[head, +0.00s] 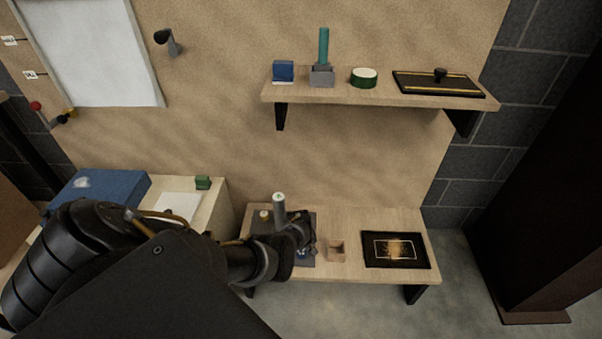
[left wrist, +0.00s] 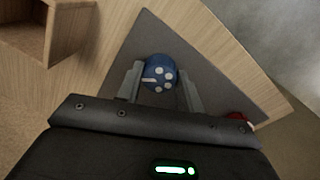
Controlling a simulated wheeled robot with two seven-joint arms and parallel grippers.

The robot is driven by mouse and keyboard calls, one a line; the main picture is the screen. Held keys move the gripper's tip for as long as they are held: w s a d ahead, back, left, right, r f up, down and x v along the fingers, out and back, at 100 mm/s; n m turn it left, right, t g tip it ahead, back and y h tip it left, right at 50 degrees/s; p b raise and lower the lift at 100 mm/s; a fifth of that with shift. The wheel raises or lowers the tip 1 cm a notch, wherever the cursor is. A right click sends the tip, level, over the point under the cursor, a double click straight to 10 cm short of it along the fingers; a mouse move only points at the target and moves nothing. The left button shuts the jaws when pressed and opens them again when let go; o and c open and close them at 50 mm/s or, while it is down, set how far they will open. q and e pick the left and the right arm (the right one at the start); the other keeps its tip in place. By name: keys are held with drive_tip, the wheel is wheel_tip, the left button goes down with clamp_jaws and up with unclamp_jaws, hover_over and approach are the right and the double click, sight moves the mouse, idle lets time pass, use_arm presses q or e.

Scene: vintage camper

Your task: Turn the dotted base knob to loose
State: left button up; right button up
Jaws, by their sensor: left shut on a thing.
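The dotted base knob (left wrist: 160,66) is blue, with several white dots and a short white bar on its face. It sits on a dark grey plate (left wrist: 198,55). In the left wrist view my left gripper (left wrist: 158,85) has its two grey fingers on either side of the knob and is shut on it. The white bar points toward the left finger. In the head view my left gripper (head: 303,240) is over the grey plate on the low bench (head: 345,218), and hides most of the knob. My right gripper is in neither view.
A red piece (left wrist: 236,116) is near the right finger. A small wooden box (head: 336,251) and black tray (head: 370,261) lie to the right.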

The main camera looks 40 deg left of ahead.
use_arm(q)
drive_tip(key=n, duration=0.3)
drive_tip(key=shift+w+n, duration=0.1)
drive_tip(key=shift+n, duration=0.3)
drive_tip(key=n, duration=0.2)
drive_tip(key=shift+n+b, duration=0.35)
drive_tip(key=shift+n, duration=1.15)
drive_tip(key=shift+n+b, duration=0.5)
drive_tip(key=shift+n, duration=0.6)
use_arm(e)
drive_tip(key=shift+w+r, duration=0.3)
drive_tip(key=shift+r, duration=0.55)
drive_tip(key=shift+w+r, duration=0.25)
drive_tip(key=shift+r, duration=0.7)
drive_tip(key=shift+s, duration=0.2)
